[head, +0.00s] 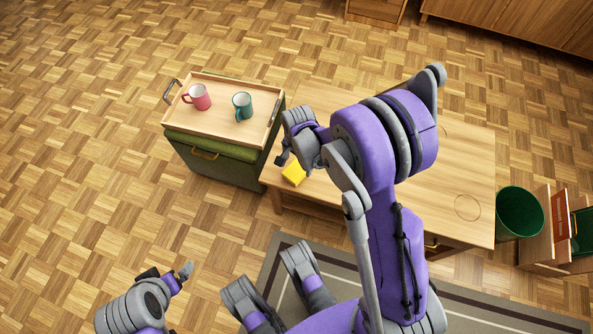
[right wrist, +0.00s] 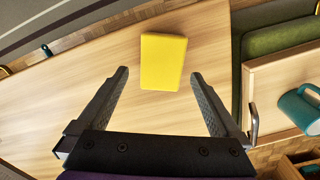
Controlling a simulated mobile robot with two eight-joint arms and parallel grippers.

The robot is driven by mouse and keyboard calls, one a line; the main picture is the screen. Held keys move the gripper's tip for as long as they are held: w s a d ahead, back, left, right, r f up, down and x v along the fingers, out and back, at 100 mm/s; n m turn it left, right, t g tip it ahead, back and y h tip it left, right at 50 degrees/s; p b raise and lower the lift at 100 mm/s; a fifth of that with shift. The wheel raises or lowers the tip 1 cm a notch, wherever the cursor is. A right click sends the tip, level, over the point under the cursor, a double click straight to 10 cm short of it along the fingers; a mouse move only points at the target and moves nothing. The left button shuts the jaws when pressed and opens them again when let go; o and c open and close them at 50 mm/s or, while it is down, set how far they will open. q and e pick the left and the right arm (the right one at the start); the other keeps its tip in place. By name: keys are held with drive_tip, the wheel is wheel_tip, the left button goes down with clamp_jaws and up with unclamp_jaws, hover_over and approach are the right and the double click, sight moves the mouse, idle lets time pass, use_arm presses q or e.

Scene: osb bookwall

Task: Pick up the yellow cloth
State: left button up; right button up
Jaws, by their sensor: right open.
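The yellow cloth (head: 293,174), a small flat-faced block shape, lies on the wooden table (head: 462,160) near its left front corner. In the right wrist view the cloth (right wrist: 163,61) lies just beyond my fingertips, roughly centred between them. My right gripper (head: 282,159) is beside the cloth in the head view, and the wrist view shows its jaws (right wrist: 160,74) wide apart with nothing between them. I cannot tell its exact height over the table. My left gripper (head: 183,271) is low at the left, away from the table; its jaw opening is unclear.
A green storage box with a wooden tray (head: 215,118) stands left of the table, holding a pink mug (head: 198,97) and a teal mug (head: 242,106). A green bin (head: 519,212) stands right of the table. My right arm hides much of the tabletop. Floor at left is clear.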

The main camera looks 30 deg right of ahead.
sight(297, 169)
wheel_tip(297, 169, down, 4)
drive_tip(key=shift+w+r+b, duration=0.1)
drive_tip(key=shift+w+b, duration=0.05)
drive_tip(key=shift+b, duration=0.4)
drive_tip(key=c, duration=1.2)
wheel_tip(297, 169, up, 10)
drive_tip(key=p, duration=0.3)
